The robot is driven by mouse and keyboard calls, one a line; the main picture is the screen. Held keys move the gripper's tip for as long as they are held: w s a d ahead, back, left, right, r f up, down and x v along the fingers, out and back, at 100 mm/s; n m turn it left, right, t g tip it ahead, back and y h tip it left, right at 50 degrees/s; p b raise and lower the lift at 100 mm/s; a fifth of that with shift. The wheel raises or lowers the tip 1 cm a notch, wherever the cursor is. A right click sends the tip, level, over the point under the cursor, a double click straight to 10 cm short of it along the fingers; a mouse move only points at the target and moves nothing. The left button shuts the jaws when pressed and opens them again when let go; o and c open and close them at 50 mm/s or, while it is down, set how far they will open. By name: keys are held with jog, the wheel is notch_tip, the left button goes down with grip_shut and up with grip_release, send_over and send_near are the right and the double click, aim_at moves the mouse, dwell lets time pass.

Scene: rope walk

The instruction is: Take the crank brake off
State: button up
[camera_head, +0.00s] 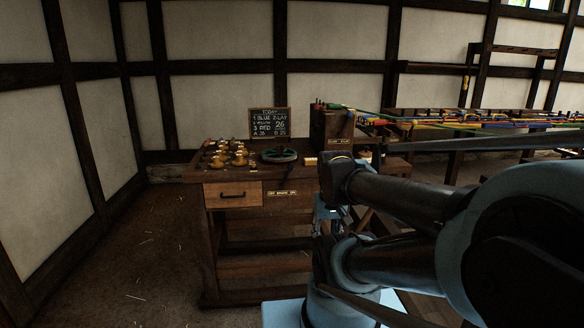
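A small brake plate (283,192) is on the front of the wooden bench, right of the drawer. Its lettering is small and seems to read OFF, BRAKE and ON. A dark upright part, perhaps the brake lever, shows just above the plate, but its setting is too small and dark to tell. A dark round wheel with a green rim (279,155) lies on the bench top above it. My folded arm fills the right side and hides the bench's right end. I cannot make out my gripper or its fingers.
The wooden bench (240,270) has a drawer (233,194) and brass pieces (238,158) on top. A chalkboard (269,123) stands behind. A wooden box (331,128) sits at the right end. Coloured strands (460,124) run right along a long frame. Floor at left is free.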

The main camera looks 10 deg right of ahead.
jog(key=shift+s+r, duration=0.4)
jog(key=c, duration=0.4)
jog(key=shift+w+r, duration=0.2)
jog(key=shift+r, duration=0.15)
grip_shut()
jog(key=w+r+m, duration=0.5)
jog(key=w+r, duration=0.4)
jog(key=w+r+m, duration=0.2)
jog(key=w+m, duration=0.1)
jog(key=w, duration=0.8)
jog(key=w+r+m+g+h, duration=0.1)
jog(key=w+r+m, duration=0.2)
jog(key=w, duration=0.8)
jog(key=w+r+m, duration=0.2)
jog(key=w+m, duration=0.3)
jog(key=w, duration=0.5)
jog(key=shift+w+d+r+g+h, duration=0.15)
jog(key=shift+w+g+h, duration=0.15)
jog(key=shift+w+h, duration=0.1)
